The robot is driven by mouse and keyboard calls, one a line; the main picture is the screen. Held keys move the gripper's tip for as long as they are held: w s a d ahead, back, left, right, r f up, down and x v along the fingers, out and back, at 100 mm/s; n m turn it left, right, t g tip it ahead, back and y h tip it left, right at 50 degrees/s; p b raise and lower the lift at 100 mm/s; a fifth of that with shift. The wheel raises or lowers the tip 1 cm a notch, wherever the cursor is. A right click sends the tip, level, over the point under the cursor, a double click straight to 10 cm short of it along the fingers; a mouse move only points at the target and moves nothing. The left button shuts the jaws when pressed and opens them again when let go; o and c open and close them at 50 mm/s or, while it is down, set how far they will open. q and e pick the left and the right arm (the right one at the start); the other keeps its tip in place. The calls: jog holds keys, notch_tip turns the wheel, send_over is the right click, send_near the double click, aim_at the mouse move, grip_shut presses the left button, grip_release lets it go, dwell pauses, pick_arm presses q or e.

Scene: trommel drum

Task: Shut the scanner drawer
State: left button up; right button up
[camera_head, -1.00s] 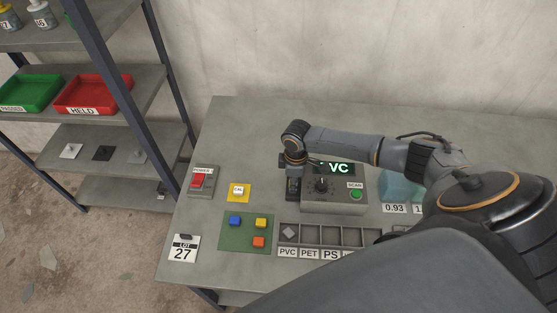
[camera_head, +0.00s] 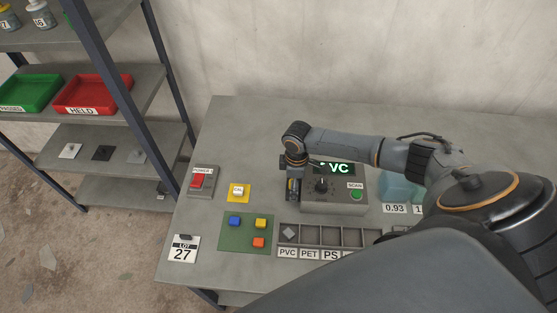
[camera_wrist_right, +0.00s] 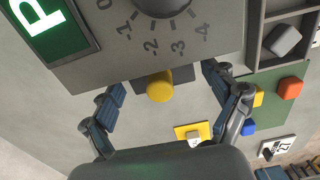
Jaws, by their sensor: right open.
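The grey scanner (camera_head: 350,204) sits on the table, with a lit green display (camera_head: 340,169), a black dial and a green SCAN button. In the right wrist view, a round yellow knob (camera_wrist_right: 160,88) stands at the scanner's edge, on a dark drawer front (camera_wrist_right: 183,74). How far the drawer sticks out is hard to tell. My right gripper (camera_wrist_right: 168,100) is open and empty, its blue-padded fingers apart on either side of the knob. In the head view it points down at the scanner's left side (camera_head: 293,190), and hides most of the drawer. My left gripper is not in view.
Left of the scanner are a red power switch (camera_head: 198,181), a yellow CAL pad (camera_head: 239,192) and a green mat (camera_head: 245,235) with coloured blocks. A compartment tray (camera_head: 325,236) lies in front. A shelf with green and red trays stands at left.

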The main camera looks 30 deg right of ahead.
notch_tip(320, 180, up, 5)
jog(key=p, duration=0.5)
jog(key=shift+r, duration=0.1)
jog(key=shift+r+p, duration=0.5)
jog(key=shift+r, duration=0.45)
jog(key=shift+f, duration=0.1)
